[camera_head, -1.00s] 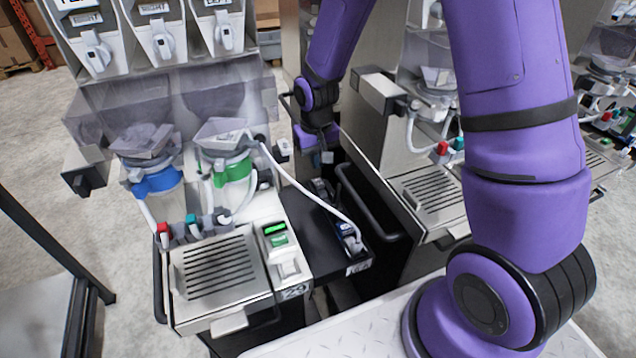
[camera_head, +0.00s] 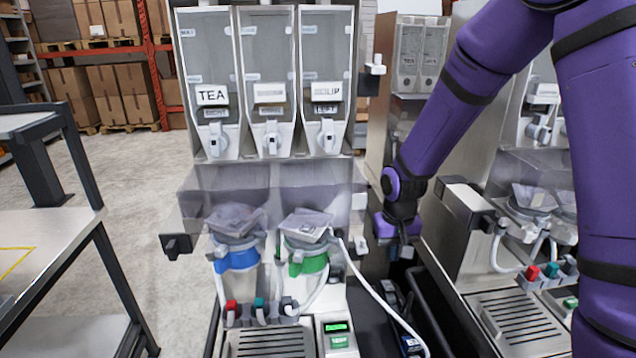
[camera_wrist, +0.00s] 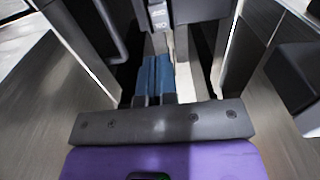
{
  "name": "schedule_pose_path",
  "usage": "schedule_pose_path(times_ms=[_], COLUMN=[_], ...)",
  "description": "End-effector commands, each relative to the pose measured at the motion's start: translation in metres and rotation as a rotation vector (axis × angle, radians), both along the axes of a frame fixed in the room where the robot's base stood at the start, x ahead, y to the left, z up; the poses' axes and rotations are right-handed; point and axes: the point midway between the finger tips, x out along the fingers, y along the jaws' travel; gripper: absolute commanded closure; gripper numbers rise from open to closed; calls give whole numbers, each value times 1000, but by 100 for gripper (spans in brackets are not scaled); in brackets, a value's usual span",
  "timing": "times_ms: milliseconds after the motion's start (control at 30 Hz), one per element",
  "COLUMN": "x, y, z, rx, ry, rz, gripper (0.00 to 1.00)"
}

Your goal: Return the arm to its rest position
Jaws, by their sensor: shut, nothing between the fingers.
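My purple arm comes down from the upper right of the head view. My gripper (camera_head: 402,252) hangs in the gap between two dispenser machines, pointing down. In the wrist view its two blue-grey fingers (camera_wrist: 153,78) lie together, shut with nothing between them. I cannot tell the exact clearance on either side.
A second dispenser (camera_head: 466,232) stands right. A metal table (camera_head: 60,250) is left, with open floor (camera_head: 125,185) between.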

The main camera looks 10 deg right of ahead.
Motion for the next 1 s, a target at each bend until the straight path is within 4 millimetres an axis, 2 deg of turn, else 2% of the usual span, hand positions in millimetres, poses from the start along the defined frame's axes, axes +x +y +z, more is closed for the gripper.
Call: schedule_pose_path(times_ms=[167, 300, 467, 700, 1000], x=[-9, -25, -48, -90, -154], y=[-9, -18, -28, -42, -55], z=[44, 87, 131, 187, 239], rx=[-5, -10, -14, -15, -12], ry=[-50, -98, -150, -228, -326], rz=[-2, -3, -4, -7, -9], gripper=[100, 100, 100, 100, 100])
